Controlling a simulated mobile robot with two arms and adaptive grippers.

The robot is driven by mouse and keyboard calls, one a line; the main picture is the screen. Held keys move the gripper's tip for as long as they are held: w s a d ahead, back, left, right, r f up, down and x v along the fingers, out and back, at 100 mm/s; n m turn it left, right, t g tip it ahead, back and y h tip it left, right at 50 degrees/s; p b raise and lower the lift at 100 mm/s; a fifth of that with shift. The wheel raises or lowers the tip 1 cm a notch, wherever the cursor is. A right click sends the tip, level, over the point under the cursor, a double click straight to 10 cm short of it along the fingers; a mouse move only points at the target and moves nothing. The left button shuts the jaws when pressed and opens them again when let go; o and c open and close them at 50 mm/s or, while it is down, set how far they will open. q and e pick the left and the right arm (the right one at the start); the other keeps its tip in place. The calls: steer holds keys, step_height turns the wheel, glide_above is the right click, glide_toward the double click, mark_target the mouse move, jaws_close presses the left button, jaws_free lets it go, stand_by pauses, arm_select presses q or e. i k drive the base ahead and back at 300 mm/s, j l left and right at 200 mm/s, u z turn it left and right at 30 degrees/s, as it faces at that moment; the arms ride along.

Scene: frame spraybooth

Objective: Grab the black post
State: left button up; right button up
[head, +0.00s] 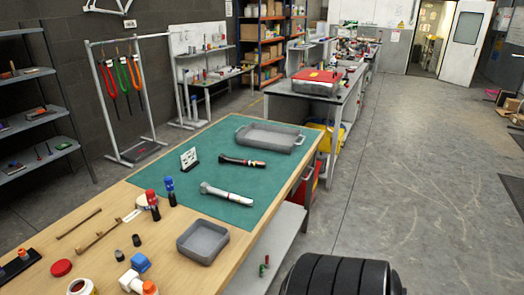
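The black post (242,161) lies flat on the green mat (262,205), near its middle. It is a slim dark bar with red and pale marks towards its right end. A silver post (227,194) with a rounded head at its left end lies nearer on the same mat, apart from the black one. Neither of my grippers is in view, and nothing touches the black post.
A grey tray (270,126) stands behind the posts, and a small white rack (189,159) stands to their left.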

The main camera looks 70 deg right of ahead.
mark_target(222, 158)
steer(key=z, duration=1.9)
steer(key=i+l+u, duration=0.1)
steer(key=u, duration=0.3)
steer(key=i+l+u, duration=0.1)
steer(key=u, duration=0.35)
steer(key=l+u, duration=0.25)
steer(key=u, duration=0.15)
